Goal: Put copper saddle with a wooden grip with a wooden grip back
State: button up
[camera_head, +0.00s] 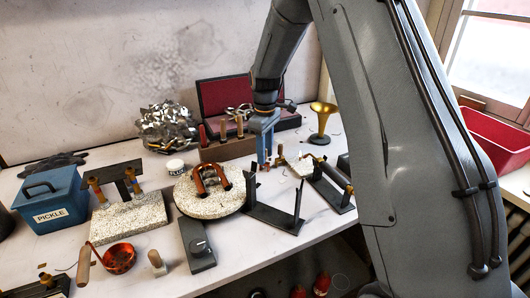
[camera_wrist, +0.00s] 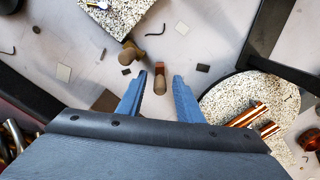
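A small copper piece with a wooden grip (camera_wrist: 160,84) shows between my fingers in the wrist view, and a small piece also shows by my fingertips in the head view (camera_head: 267,166). I take it for the copper saddle, though its shape is too small to tell. My blue gripper (camera_wrist: 160,75) is open around it, with a gap on both sides. In the head view my gripper (camera_head: 264,159) points down at the bench.
A round speckled turntable (camera_head: 190,208) with copper tubes stands left of my gripper, with black stands (camera_head: 275,215) in front. Another wooden-gripped piece (camera_wrist: 131,53) is beside a speckled slab (camera_wrist: 112,20). A blue PICKLE box (camera_head: 55,200) stands left.

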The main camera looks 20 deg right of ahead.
notch_tip(320, 180, up, 12)
jog(key=b, duration=0.2)
jog(key=shift+r+b, duration=0.15)
jog(key=shift+b, duration=0.25)
